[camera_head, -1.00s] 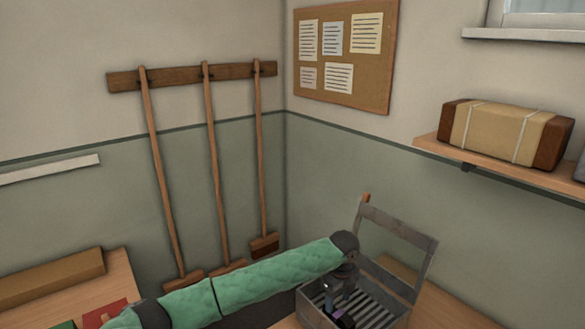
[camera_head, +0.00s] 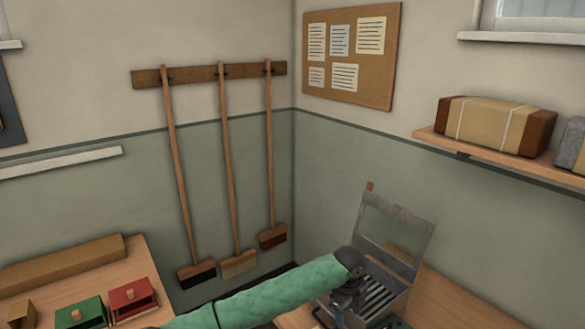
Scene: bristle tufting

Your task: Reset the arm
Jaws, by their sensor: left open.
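My left arm in its green quilted sleeve comes in from the bottom and reaches right. My left gripper (camera_head: 343,302) is at its end, pointing down beside the left side of a grey slatted crate (camera_head: 408,268) with a raised back frame. The gripper is dark and small in view. Its fingers are partly hidden, and I see nothing held between them. My right gripper is out of view.
A table at lower left carries a long brown block (camera_head: 62,265), a green box (camera_head: 80,313) and a red box (camera_head: 132,299). Several brooms hang from a wooden rail (camera_head: 209,75). A shelf (camera_head: 490,158) on the right wall holds a wrapped bundle (camera_head: 495,125).

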